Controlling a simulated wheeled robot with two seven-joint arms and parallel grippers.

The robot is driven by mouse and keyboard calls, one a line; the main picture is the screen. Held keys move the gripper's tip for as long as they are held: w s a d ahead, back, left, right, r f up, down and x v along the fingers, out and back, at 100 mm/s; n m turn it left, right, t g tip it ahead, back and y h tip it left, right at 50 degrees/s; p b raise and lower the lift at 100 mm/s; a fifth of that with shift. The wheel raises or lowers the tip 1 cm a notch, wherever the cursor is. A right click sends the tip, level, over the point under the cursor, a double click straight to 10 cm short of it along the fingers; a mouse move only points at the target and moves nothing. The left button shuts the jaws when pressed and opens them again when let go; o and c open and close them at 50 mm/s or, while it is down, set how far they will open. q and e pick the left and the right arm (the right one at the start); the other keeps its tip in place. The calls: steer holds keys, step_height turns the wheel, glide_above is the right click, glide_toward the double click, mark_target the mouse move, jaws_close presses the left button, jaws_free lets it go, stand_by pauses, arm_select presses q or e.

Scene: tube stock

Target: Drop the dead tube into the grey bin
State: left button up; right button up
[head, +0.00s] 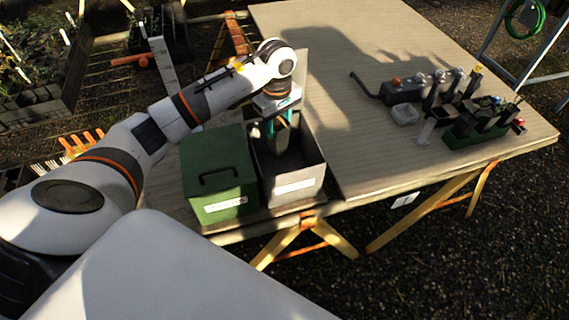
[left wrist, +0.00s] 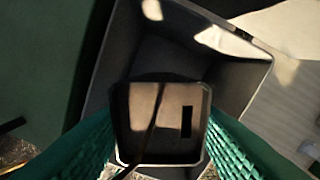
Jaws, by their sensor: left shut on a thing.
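The grey bin (head: 297,186) is an open-topped box with a pale label on its front, at the near left of the table. My left gripper (head: 277,122) points down into the bin's opening. Its teal fingers are shut on the dead tube (left wrist: 133,150), a dark square-mouthed pot. In the left wrist view, brownish fill and a thin dark stem show inside the tube. The bin's walls (left wrist: 240,85) surround the tube in that view. In the head view the tube is mostly in shadow, and its bottom is hard to make out. My right gripper is not in view.
A green lidded box (head: 218,172) with a black handle stands against the bin's left side. At the table's right are a green rack (head: 475,137) with dark tubes, a small clear tray (head: 404,115) and a grey device (head: 400,91). The table's middle is bare.

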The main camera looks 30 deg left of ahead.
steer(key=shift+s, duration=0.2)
arm_select(q)
steer(key=o, duration=1.5)
steer(key=shift+c, duration=0.2)
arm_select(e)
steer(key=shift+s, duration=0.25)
arm_select(q)
steer(key=shift+r, duration=0.1)
step_height(320, 180, up, 12)
steer(key=b, duration=0.1)
steer(key=shift+b, duration=0.35)
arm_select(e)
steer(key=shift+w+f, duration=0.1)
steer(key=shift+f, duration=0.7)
